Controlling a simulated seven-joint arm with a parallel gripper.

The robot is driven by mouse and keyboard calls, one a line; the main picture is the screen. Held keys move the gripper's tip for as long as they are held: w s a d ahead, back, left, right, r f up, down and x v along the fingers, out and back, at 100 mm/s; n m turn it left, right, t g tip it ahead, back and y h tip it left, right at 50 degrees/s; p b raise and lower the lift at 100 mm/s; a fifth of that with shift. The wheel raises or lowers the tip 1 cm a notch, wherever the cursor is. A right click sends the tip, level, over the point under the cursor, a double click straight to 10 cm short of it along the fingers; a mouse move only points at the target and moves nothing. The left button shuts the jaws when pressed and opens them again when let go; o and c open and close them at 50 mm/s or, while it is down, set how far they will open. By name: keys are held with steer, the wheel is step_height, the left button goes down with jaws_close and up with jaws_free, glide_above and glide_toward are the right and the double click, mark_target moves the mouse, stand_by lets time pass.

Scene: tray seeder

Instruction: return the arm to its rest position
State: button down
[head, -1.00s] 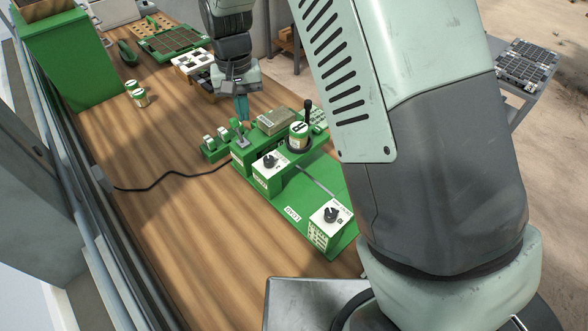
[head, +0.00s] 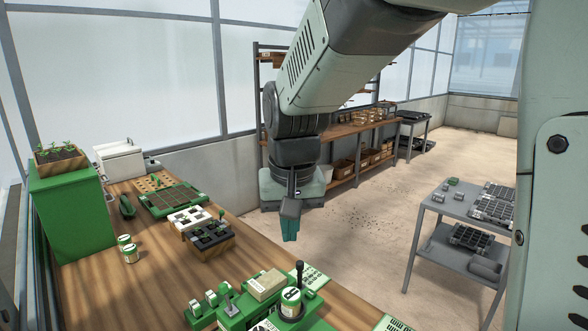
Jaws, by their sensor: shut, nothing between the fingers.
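My arm reaches across the upper middle of the head view and bends down at the wrist. My gripper (head: 290,230) points downward with its teal fingers together and nothing between them. It hangs in the air, apart from the things on the bench, and appears beyond the green tray seeder (head: 240,315). The seeder is cut off by the bottom edge. A labelled canister (head: 291,302) and a black-knobbed lever (head: 299,272) stand on it, with a tan box (head: 267,284) beside them.
A green cabinet (head: 75,215) stands left. A grey cart (head: 460,213) stands right; open floor lies between.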

steer(key=s+d+r+t, duration=0.1)
steer(key=s+d+r, duration=0.2)
steer(key=s+d, duration=0.3)
steer(key=s+d+r+m+t, duration=0.1)
steer(key=s+d, duration=0.5)
steer(key=s, duration=0.7)
step_height(320, 180, up, 2)
steer(key=shift+r+m+t+h, duration=0.15)
steer(key=shift+m+t+h, duration=0.15)
steer(key=shift+t, duration=0.3)
